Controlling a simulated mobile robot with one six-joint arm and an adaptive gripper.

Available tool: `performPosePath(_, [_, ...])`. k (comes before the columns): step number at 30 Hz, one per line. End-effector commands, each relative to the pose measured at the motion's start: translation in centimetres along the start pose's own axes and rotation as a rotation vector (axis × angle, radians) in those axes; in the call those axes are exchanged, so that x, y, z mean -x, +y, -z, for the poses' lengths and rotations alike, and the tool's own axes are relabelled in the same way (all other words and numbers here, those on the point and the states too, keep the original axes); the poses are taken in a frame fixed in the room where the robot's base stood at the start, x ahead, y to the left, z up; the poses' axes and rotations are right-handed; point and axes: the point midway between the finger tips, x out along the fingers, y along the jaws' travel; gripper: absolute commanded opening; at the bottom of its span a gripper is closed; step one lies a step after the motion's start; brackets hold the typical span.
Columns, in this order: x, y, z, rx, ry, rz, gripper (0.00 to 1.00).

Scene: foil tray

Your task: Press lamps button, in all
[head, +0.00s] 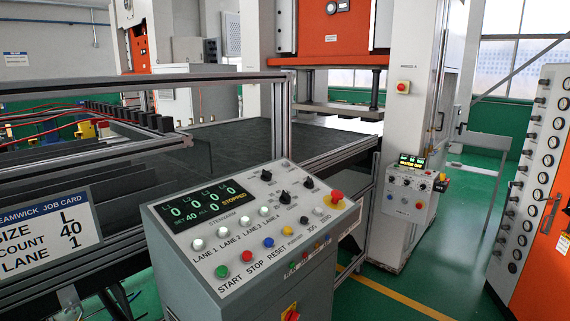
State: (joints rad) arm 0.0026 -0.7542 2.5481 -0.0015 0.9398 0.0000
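The grey control console (175,265) stands in the front middle. Its black display (200,211) reads zeros for the lanes, SET 40, ALL 0 and STOPPED. Below it is a row of round white buttons labelled by lane, with LANE 1 (197,244) at the left. The lower row has a green START button (221,271), a red STOP button (247,256), a blue RESET button (268,242) and a yellow button (288,230). The yellow one's label is too small to read surely, and I cannot make out a lamps label. My gripper is not in view.
A red-and-yellow mushroom button (334,197) and black knobs (284,197) sit on the console's right and back. A second control box (408,190) stands behind right. Green floor (440,262) is clear at right.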

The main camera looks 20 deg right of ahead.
Motion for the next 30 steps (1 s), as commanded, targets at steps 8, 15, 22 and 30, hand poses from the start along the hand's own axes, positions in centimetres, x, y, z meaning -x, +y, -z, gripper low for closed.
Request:
performPosePath(8, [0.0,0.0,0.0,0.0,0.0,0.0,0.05])
performPosePath(15, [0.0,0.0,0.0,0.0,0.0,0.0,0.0])
performPosePath(22, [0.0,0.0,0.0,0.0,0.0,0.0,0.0])
performPosePath(30, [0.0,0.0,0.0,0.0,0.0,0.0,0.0])
